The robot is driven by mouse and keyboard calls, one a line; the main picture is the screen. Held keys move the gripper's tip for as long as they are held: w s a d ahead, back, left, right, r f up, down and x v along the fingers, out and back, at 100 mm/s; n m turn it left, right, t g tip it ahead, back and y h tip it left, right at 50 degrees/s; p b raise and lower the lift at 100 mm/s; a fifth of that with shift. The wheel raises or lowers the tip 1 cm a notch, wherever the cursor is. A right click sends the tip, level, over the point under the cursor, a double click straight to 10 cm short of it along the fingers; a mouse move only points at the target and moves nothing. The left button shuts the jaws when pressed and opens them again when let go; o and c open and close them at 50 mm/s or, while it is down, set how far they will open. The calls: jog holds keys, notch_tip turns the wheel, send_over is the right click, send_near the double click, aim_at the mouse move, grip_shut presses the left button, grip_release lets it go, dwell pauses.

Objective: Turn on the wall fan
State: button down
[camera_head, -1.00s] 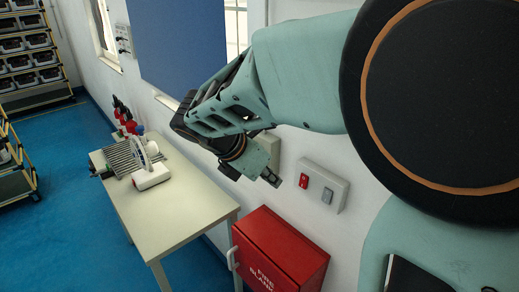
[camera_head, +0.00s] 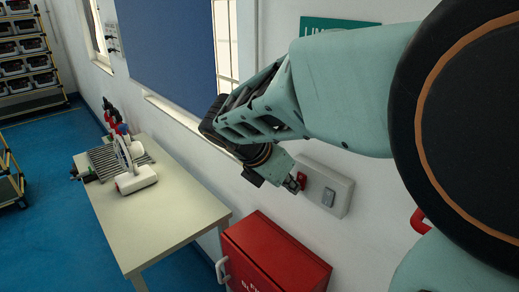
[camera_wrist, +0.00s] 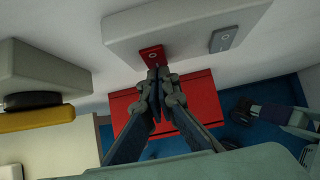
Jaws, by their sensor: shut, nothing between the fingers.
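A pale switch box (camera_head: 342,190) is fixed on the wall, with a red switch (camera_head: 302,177) and a grey switch (camera_head: 328,198) side by side. My gripper (camera_head: 295,184) is shut and empty, right at the red switch and partly covering it. In the wrist view the box (camera_wrist: 120,27) is at the top. The tips of my shut gripper (camera_wrist: 158,72) overlap the lower edge of the red switch (camera_wrist: 151,54); I cannot tell whether they touch it. The grey switch (camera_wrist: 223,40) is clear to the right. I cannot make out a wall fan.
A red wall cabinet (camera_head: 290,258) is below the switch box. A pale table (camera_head: 165,215) with a white device (camera_head: 136,179) stands left of it. A grey, black and yellow fixture (camera_wrist: 38,119) is left of my gripper in the wrist view. Blue floor is open at left.

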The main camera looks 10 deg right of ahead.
jog(key=shift+d, duration=0.1)
dwell(0.3)
jog(key=shift+w+d+p, duration=0.1)
jog(key=shift+d+p, duration=0.1)
jog(key=shift+p, duration=0.1)
jog(key=shift+w+f, duration=0.1)
jog(key=shift+f, duration=0.05)
jog(key=shift+d+r+p, duration=0.1)
jog(key=shift+r+p, duration=0.75)
jog(key=shift+r, duration=0.1)
